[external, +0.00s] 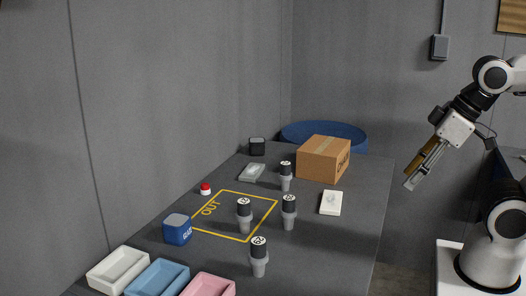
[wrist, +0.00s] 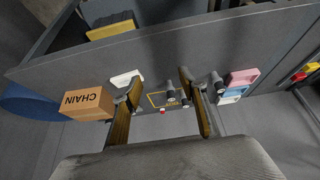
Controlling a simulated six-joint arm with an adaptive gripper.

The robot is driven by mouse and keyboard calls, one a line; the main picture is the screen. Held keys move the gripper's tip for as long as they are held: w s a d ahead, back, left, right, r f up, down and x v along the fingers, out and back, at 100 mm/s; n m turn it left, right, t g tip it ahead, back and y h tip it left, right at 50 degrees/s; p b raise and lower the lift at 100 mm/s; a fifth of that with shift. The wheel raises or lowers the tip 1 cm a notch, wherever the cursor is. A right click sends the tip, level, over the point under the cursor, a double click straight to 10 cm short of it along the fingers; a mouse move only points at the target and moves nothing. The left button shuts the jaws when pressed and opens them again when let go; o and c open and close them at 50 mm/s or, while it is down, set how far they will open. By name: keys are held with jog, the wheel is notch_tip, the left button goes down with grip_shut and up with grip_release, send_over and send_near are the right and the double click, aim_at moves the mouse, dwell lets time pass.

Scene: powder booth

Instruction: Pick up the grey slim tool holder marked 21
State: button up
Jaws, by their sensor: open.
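Several slim tool holders with black upper parts, white number discs and grey lower bodies stand upright on the dark table in the external view. One is at the back (external: 286,182), one inside the yellow outline (external: 244,220), one at its right edge (external: 289,217) and one nearer the front (external: 259,262). My gripper (external: 412,182) is open and empty, raised beyond the table's right side and apart from every holder. In the wrist view, its fingers (wrist: 161,90) are spread, with small holders beyond them.
A cardboard box (external: 322,160) stands at the back right, with a white block (external: 331,202) before it. The table's right edge is clear.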

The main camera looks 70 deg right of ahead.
jog(key=m+t+h, duration=0.2)
jog(key=t+h, duration=0.1)
jog(key=t, duration=0.2)
send_near(290, 165)
jog(key=s+a, duration=0.2)
jog(key=a, duration=0.2)
jog(key=w+d+f+t, duration=0.2)
jog(key=w+d+f, duration=0.1)
jog(key=w+d, duration=0.2)
jog(key=shift+f+m+t, duration=0.2)
jog(key=shift+m+t, duration=0.1)
jog(key=shift+w, duration=0.1)
jog(key=shift+x, duration=1.2)
jog(key=shift+f, duration=0.1)
jog(key=shift+d+f, duration=0.1)
